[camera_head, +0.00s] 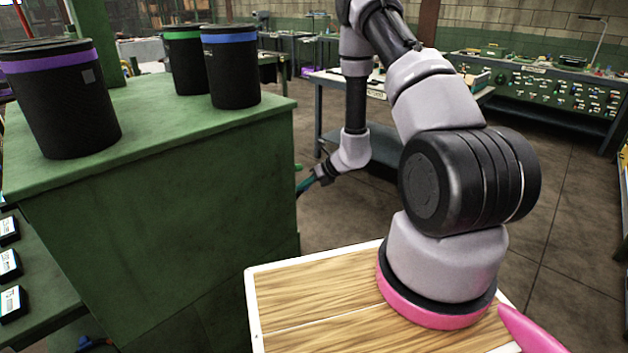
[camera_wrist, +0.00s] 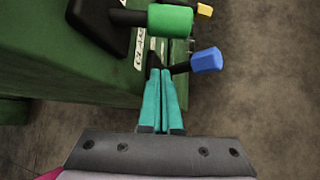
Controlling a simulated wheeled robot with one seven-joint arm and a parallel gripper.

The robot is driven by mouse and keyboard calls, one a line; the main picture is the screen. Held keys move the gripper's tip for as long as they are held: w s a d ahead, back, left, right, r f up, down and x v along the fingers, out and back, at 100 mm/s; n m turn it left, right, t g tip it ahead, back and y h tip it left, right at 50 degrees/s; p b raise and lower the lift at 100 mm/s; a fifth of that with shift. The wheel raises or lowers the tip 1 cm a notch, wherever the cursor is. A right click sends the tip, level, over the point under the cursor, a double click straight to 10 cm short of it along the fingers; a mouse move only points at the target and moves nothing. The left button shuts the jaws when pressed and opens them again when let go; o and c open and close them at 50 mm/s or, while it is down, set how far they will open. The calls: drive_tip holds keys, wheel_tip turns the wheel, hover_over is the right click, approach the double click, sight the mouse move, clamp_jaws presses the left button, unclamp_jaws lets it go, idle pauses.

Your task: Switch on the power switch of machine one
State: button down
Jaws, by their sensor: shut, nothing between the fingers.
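In the wrist view my gripper (camera_wrist: 161,74) is shut and empty, its two teal fingers side by side, pointing at the side of a green machine (camera_wrist: 40,60). Just beyond the fingertips are a green-capped lever (camera_wrist: 170,19) on a black mount and a blue-capped lever (camera_wrist: 206,60) to the right. The tips look close to the blue lever's dark stem; I cannot tell if they touch it. A white label is partly seen beside the levers. In the head view my gripper (camera_head: 306,184) is at the right side of the green machine (camera_head: 150,220). I cannot tell which lever is machine one's power switch.
Black cylinders with purple (camera_head: 62,95), green (camera_head: 184,60) and blue (camera_head: 231,68) bands stand on the machine top. A small yellow cap (camera_wrist: 205,10) shows beyond the levers. Small black boxes (camera_head: 10,265) sit at lower left. Open floor (camera_head: 345,215) lies to the right.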

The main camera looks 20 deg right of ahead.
drive_tip(key=r, duration=0.1)
drive_tip(key=w+r, duration=0.2)
drive_tip(key=shift+d+r, duration=0.2)
drive_tip(key=shift+r, duration=0.05)
